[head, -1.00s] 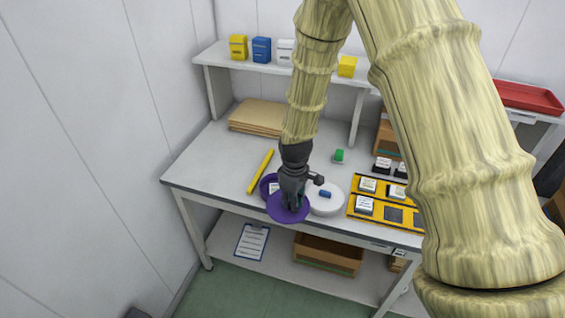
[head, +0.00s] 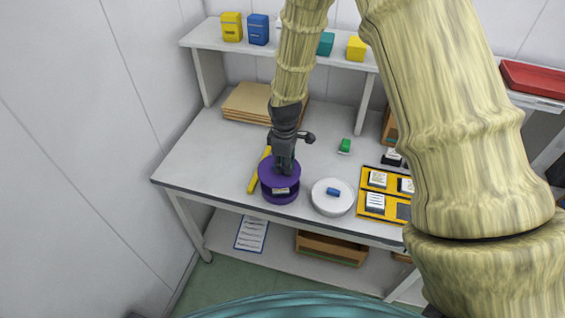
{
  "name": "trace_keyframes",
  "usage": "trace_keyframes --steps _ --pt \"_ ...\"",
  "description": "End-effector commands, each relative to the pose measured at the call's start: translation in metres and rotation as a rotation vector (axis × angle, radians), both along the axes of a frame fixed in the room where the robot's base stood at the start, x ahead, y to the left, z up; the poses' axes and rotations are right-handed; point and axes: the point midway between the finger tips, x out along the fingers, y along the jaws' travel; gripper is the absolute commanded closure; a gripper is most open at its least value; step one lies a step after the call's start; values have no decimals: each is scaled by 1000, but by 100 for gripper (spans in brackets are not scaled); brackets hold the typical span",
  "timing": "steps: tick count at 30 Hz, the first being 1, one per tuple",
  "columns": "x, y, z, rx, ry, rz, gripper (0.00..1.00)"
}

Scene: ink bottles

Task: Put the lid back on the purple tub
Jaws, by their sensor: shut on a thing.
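The purple tub (head: 279,196) stands near the front edge of the table, with a pale label on its front. The purple lid (head: 266,177) is over the top of the tub and looks roughly level. I cannot tell whether it is seated on the rim or just above it. My gripper (head: 284,170) points down over the lid and is shut on it; the fingertips and the lid's grip are partly hidden by the gripper body.
A white round tub (head: 330,205) with a blue piece (head: 334,192) on top stands close to the right. A yellow bar (head: 254,179) lies close behind left. A yellow tray (head: 366,212) with several labelled blocks is farther right. Cardboard sheets (head: 247,103) lie at the back.

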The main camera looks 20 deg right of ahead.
Motion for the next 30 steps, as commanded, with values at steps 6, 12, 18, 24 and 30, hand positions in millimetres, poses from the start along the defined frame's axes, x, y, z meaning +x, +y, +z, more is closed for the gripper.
trace_keyframes --steps 6,12,18,24,30 --pt "-1 -1 -19 0 1 -1 94" --pt "0 0 -34 0 1 1 94" --pt "1 1 -47 0 0 2 94" --pt "1 1 -55 0 0 2 94" --pt "1 1 -56 0 0 2 94"
